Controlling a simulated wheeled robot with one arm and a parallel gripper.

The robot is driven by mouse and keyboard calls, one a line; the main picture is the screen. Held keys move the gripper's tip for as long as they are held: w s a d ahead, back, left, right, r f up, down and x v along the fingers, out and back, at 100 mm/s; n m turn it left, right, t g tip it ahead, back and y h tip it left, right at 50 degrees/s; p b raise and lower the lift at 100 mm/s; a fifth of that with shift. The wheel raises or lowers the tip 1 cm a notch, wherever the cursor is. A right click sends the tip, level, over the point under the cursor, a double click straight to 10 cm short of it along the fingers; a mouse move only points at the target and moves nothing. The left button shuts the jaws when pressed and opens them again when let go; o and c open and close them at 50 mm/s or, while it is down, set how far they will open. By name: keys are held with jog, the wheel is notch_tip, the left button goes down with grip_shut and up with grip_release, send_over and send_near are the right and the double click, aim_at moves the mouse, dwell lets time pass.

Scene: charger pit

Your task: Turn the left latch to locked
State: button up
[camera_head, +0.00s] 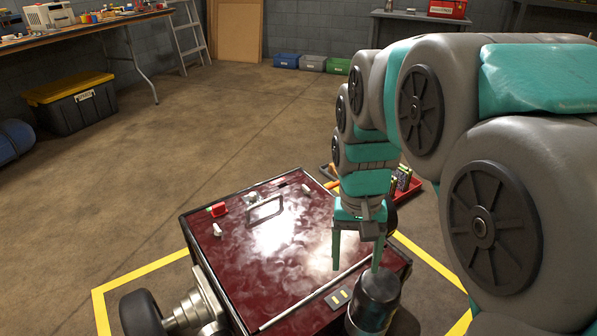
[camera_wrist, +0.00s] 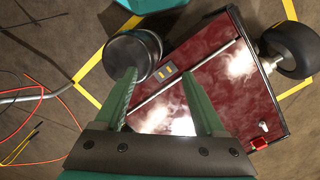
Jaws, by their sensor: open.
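A wheeled charger box has a glossy dark red lid (camera_head: 290,275). A small pale latch-like piece (camera_head: 217,230) sits near the lid's left edge, with a red block (camera_head: 217,209) beside it. In the wrist view the pale piece (camera_wrist: 263,126) and red block (camera_wrist: 259,144) are at the lower right. Another small pale piece (camera_head: 307,187) is at the lid's far right edge. I cannot tell their lock positions. My gripper (camera_head: 356,266) is open and empty, pointing down above the lid's near right part, away from the left piece. In the wrist view its fingers (camera_wrist: 158,76) are spread.
A metal handle (camera_head: 264,209) rises from the lid's far half. A dark cylinder (camera_head: 373,300) stands at the near right corner, close to my gripper. A wheel (camera_head: 141,313) is at the left. Yellow floor tape (camera_head: 140,273) surrounds the box. A red tray (camera_head: 405,190) lies behind my arm.

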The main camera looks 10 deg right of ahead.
jog(key=shift+o, duration=0.4)
jog(key=w+d+r+m+p, duration=0.1)
jog(key=w+r+m, duration=0.1)
jog(key=w, duration=1.3)
jog(key=shift+w+m+t, duration=0.25)
jog(key=shift+m+t, duration=0.05)
jog(key=shift+m, duration=0.1)
jog(key=m+t+p, duration=0.1)
jog(key=m+p, duration=0.3)
jog(key=m, duration=0.2)
send_near(305, 187)
jog(key=shift+s+d+f, duration=0.1)
jog(key=shift+s+d, duration=0.2)
jog(key=shift+s, duration=0.1)
jog(key=shift+w+a+f, duration=0.1)
jog(key=shift+w+f, duration=0.15)
jog(key=shift+f, duration=0.05)
notch_tip(305, 187, down, 8)
jog(key=shift+w+r, duration=0.1)
jog(key=shift+a, duration=0.1)
grip_shut()
